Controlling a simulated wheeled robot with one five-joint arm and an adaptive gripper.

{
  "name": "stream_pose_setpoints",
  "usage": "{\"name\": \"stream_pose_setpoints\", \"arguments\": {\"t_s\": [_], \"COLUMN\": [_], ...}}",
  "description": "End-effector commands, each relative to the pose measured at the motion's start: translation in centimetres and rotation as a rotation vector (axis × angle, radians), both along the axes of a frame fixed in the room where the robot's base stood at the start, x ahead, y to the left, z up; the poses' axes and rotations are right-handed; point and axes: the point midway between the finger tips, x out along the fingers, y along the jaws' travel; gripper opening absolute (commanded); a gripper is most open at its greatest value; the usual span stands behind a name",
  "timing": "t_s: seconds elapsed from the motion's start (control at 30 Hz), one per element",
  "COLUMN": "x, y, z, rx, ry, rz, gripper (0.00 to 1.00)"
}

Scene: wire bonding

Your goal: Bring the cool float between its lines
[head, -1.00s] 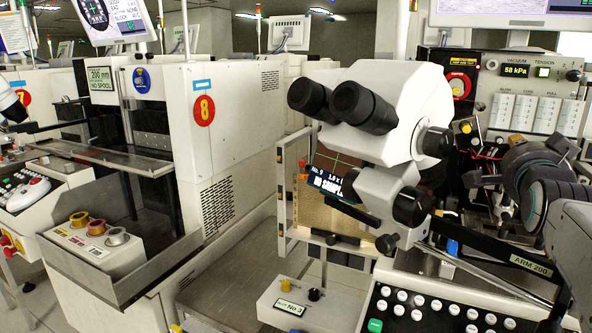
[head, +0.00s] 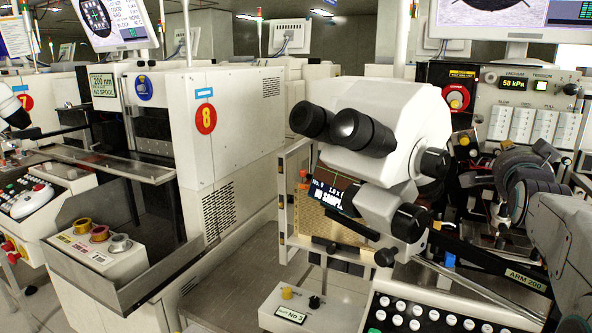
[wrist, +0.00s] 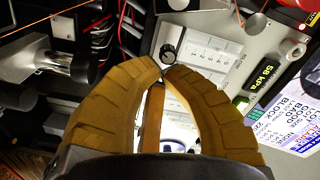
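The gauge panel (head: 535,122) stands at the upper right in the head view, with several white upright gauges side by side. The gauges (wrist: 212,52) also show turned sideways in the wrist view; their floats and lines are too small to tell, and I cannot read which is cool. A dark round knob (wrist: 168,53) sits at their lower end. My gripper (wrist: 162,68) has two brown curved fingers whose tips come together just before this knob. I see nothing held between them. I cannot tell whether they touch the knob. In the head view the fingers cannot be made out clearly.
A readout (head: 513,84) shows 58 kPa above the gauges. A white microscope (head: 385,130) stands left of the panel. A red-ringed knob (head: 456,98) sits beside the gauges.

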Motion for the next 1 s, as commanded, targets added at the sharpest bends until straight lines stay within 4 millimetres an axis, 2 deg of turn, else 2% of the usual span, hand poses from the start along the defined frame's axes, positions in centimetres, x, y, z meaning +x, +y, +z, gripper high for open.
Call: {"name": "stream_pose_setpoints", "arguments": {"t_s": [0.37, 0.8, 1.0], "x": [-0.1, -3.9, -5.1], "y": [0.1, 1.9, 2.5], "z": [0.2, 0.0, 0.0], "rx": [-0.004, -0.004, -0.002], "ry": [-0.006, -0.006, -0.004], "rz": [0.001, 0.000, 0.000], "gripper": [0.00, 0.00, 0.00]}}
